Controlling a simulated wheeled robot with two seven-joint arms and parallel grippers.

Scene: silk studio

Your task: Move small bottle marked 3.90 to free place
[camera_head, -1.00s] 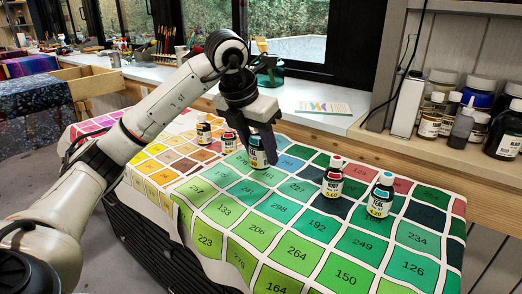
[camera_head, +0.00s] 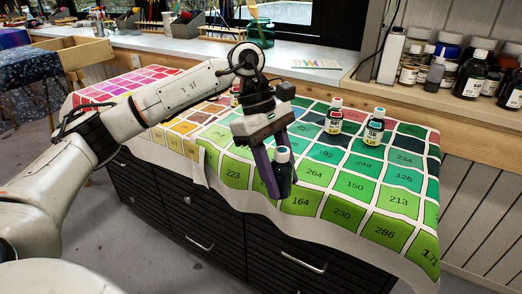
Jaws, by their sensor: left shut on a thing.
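My right gripper is not in view.
A red-capped bottle (camera_head: 333,117) and a teal-capped bottle (camera_head: 375,128) stand farther back to the right. Another bottle (camera_head: 236,97) is partly hidden behind my arm. The green squares right of the held bottle are clear. Jars (camera_head: 473,75) fill the shelf at the back right.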

